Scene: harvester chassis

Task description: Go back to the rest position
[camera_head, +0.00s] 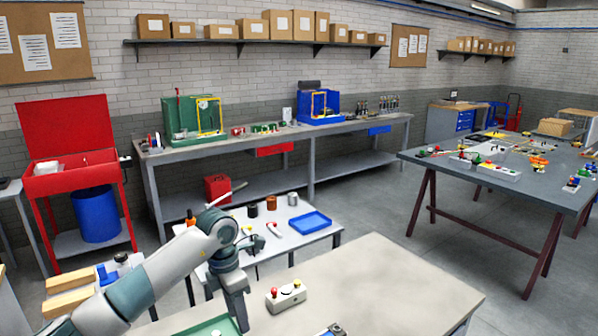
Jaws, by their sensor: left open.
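My left arm comes in from the lower left, rises to a bent joint and then drops down. My left gripper (240,314) points downward over the near light-topped table (385,285), beside the right edge of a green tray (212,327). It is open, and I see nothing held in it. The tray is cut off by the bottom edge of the view. My right gripper is not in view.
A control box with a red button (287,297) stands on the near table, right of my left gripper. A white table with a blue tray (310,222) stands behind. The near table's right side is clear.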

